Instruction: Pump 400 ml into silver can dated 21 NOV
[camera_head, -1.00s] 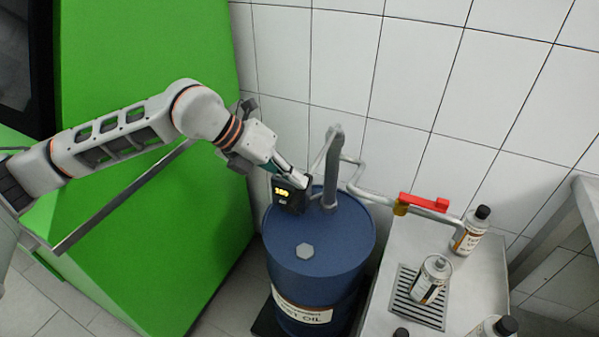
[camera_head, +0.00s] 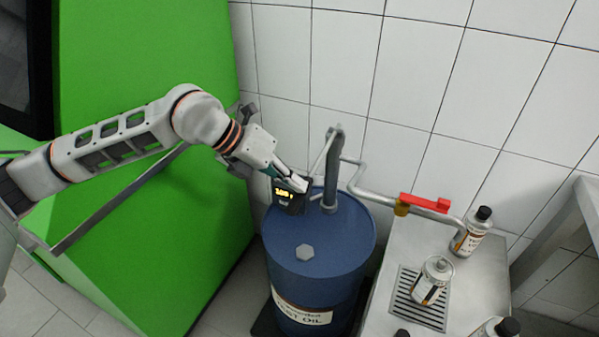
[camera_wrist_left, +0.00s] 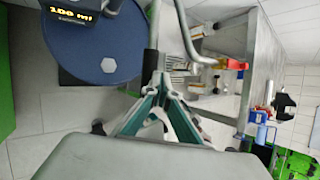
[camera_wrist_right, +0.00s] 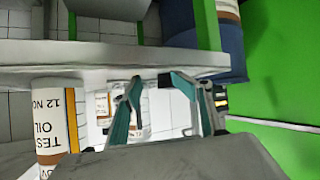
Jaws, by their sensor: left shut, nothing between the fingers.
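A blue oil drum (camera_head: 318,262) carries a grey hand pump (camera_head: 333,180) and a black display (camera_head: 287,195) with yellow digits. In the left wrist view the display (camera_wrist_left: 82,14) appears to read 100 ml. My left gripper (camera_head: 302,188) is shut and empty beside the display and pump; it also shows in the left wrist view (camera_wrist_left: 160,80). A silver can (camera_head: 433,282) stands on the drain grate (camera_head: 418,305); its date is unreadable. My right gripper (camera_wrist_right: 150,82) is open, seen only in its wrist view. A can there (camera_wrist_right: 52,125) is labelled TEST OIL 12 NOV.
The pump's pipe runs right to a red-handled valve (camera_head: 425,202) above the metal table (camera_head: 395,255). Other cans stand at the table's back (camera_head: 470,232) and front (camera_head: 495,329). A green cabinet (camera_head: 160,60) is left of the drum, a tiled wall behind.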

